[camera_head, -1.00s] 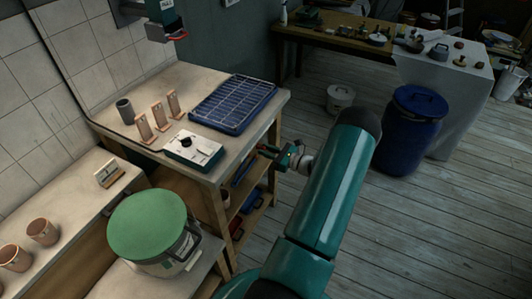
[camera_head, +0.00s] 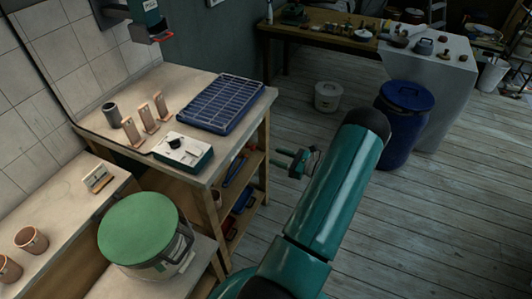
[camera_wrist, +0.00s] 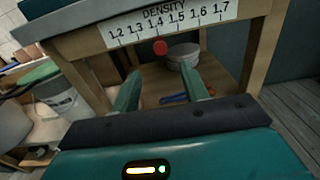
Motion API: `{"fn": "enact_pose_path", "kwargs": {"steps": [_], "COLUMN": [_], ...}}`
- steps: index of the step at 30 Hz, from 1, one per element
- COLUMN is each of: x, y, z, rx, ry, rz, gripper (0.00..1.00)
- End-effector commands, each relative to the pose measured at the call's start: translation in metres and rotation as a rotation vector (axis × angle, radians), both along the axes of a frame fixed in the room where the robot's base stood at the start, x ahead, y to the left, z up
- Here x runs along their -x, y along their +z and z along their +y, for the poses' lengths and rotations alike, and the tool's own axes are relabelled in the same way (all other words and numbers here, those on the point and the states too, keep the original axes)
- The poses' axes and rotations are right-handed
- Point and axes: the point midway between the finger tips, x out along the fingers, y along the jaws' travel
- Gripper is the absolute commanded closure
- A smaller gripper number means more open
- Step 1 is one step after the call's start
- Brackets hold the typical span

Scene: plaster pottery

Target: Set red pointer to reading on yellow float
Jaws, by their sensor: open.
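In the wrist view a white density scale (camera_wrist: 172,22), marked 1.2 to 1.7, runs along the front edge of a wooden table. A round red pointer (camera_wrist: 160,47) hangs just below it, around the 1.4 to 1.5 marks. My gripper (camera_wrist: 160,82) is open and empty, its two green fingers apart and lower in the picture than the pointer. In the head view my gripper (camera_head: 279,160) is over the floor, right of the table's side and apart from it. I cannot make out a yellow float in either view.
The worktable (camera_head: 225,150) carries a blue rack (camera_head: 222,103), a small white-topped device (camera_head: 182,152), upright plaques and a grey cup (camera_head: 112,114). A green-lidded bucket (camera_head: 138,228) stands in front. A blue barrel (camera_head: 405,120) stands right.

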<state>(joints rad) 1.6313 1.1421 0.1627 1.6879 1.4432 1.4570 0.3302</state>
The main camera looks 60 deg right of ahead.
Motion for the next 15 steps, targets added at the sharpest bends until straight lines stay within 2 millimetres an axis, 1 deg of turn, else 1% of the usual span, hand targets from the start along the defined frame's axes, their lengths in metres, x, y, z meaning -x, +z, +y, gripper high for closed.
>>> {"fn": "enact_pose_path", "kwargs": {"steps": [1,6,10,15], "x": [0.011,0.035,0.042,0.043], "y": [0.000,0.000,0.000,0.000], "z": [-0.002,-0.004,-0.004,-0.004], "rx": [0.000,0.000,0.000,0.000], "ry": [-0.004,-0.002,-0.001,0.000], "rz": [0.000,0.001,0.000,-0.001], "gripper": [0.55,0.55,0.55,0.55]}}
